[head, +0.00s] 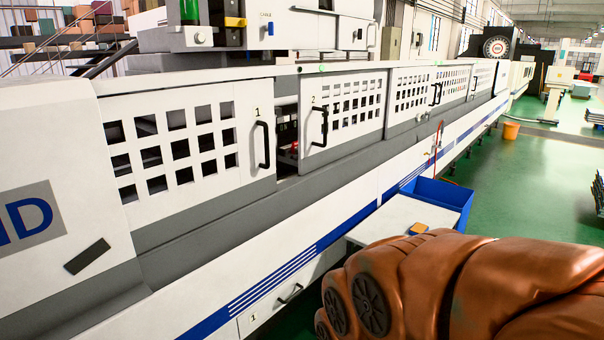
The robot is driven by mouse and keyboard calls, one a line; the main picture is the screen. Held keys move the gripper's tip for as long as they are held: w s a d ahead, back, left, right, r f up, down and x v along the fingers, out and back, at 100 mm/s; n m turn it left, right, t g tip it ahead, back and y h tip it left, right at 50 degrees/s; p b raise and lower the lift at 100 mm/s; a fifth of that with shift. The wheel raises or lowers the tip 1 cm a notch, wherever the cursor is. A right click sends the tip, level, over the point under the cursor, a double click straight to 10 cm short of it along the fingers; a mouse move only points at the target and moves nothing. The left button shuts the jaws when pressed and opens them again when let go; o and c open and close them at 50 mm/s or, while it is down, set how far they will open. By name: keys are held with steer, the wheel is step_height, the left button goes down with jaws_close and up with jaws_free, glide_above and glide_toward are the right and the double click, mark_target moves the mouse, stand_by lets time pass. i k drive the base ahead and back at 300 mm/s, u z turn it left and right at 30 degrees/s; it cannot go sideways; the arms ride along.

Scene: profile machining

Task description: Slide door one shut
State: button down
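Door one (246,150) is the white panel with square windows at the left, marked "1", with a black vertical handle (264,145) near its right edge. A narrow dark gap (287,130) stands open between door one and door two, with machine parts partly showing inside. Door two (345,141) is a similar white panel marked "2", with its black handle (323,126) near its left edge. My gripper is not in view.
A drawer marked "1" (265,308) sits low below the doors. A blue bin (445,193) and a white-topped surface (390,222) stand in front of the machine. An orange bucket (511,130) stands farther back. Green floor (530,190) is open at the right.

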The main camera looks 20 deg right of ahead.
mark_target(155, 220)
steer(key=z, duration=0.1)
steer(key=i, duration=1.5)
steer(key=u, duration=1)
